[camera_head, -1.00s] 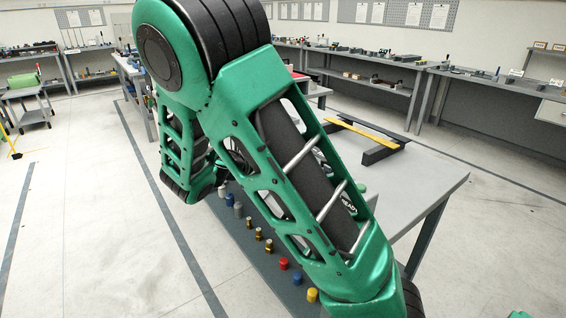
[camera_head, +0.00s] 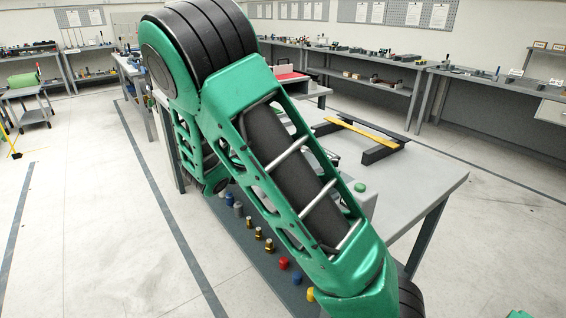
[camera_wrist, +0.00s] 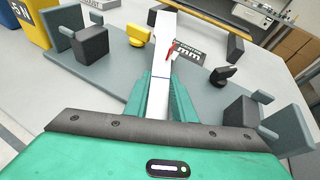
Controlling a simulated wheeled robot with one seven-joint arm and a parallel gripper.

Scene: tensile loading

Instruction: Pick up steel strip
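In the wrist view, a long pale strip (camera_wrist: 160,55) with a thin blue line across it runs away from me, its near end between my fingers. It looks like the steel strip. My gripper (camera_wrist: 164,90) has its two green fingers on either side of the strip, very close to its edges. I cannot tell whether they touch it or leave a small gap. In the head view my arm covers the middle of the table, so the gripper and strip are hidden there.
Beside the strip are a red pointer (camera_wrist: 170,50), a black "mm" plate (camera_wrist: 188,56), a yellow block (camera_wrist: 138,36) and grey fixtures with black blocks (camera_wrist: 91,44). In the head view, a yellow bar (camera_head: 368,131) spans dark supports, and several small coloured pieces (camera_head: 284,263) line the left edge.

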